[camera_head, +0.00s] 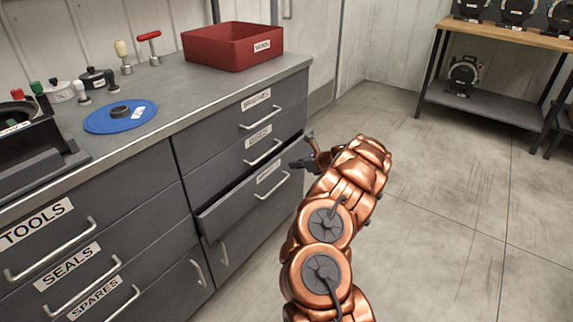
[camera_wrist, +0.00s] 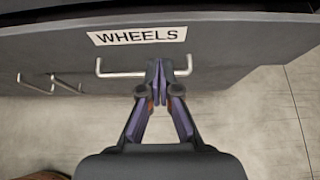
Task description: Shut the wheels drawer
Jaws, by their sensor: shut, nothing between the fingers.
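The wheels drawer (camera_head: 246,205) is the third one down in the right-hand column of the grey cabinet in the head view. It stands partly open, sticking out from the drawers above it. In the wrist view its front (camera_wrist: 240,42) carries a label reading WHEELS, with a silver bar handle (camera_wrist: 118,75) below the label. My gripper (camera_head: 304,164) is in front of the drawer's right part. In the wrist view my gripper (camera_wrist: 160,68) is shut and empty, its fingertips at the handle's right part. I cannot tell whether they touch it.
Two drawers (camera_head: 262,119) above it are shut. A red bin (camera_head: 232,46) and a blue disc (camera_head: 121,116) sit on the worktop. Drawers labelled TOOLS, SEALS and SPARES (camera_head: 90,310) are at left. The floor (camera_head: 440,190) at right is clear up to a shelf table (camera_head: 500,36).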

